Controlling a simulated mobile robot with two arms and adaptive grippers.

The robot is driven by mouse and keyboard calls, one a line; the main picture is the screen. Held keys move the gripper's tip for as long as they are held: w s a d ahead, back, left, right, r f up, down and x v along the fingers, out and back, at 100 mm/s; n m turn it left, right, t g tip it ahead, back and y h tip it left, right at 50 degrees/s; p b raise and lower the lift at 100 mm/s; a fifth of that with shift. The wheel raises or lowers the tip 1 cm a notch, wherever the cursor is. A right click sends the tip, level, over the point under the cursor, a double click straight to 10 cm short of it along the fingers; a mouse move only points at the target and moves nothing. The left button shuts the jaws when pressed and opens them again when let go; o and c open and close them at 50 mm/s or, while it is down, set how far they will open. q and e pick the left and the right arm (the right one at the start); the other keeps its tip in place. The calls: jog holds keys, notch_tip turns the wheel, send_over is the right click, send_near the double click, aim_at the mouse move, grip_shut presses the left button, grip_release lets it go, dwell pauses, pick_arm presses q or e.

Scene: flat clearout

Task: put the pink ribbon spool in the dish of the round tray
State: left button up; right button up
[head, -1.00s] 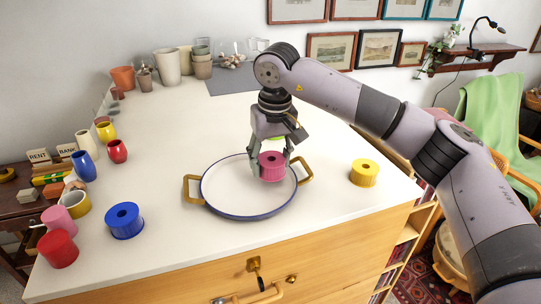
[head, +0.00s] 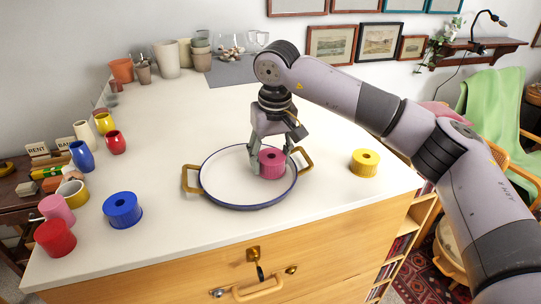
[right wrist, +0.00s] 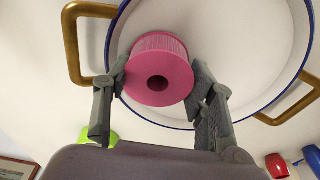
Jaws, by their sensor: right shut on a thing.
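The pink ribbon spool (head: 272,163) is held between the fingers of my right gripper (head: 270,160), upright over the right part of the round tray's dish. In the right wrist view the spool (right wrist: 158,69) sits between the two grey fingers, its round end with a dark hole facing the camera. The round tray (head: 205,192) is white with a blue rim and has two brass handles. I cannot tell whether the spool touches the tray floor. My left gripper is not in view.
A yellow spool (head: 365,162) stands right of the tray and a blue spool (head: 122,210) to its left. Pots and glasses stand at the back. The table behind the tray is clear.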

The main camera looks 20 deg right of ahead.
jog(key=shift+f, duration=0.3)
jog(key=o, duration=1.3)
jog(key=shift+r, duration=0.1)
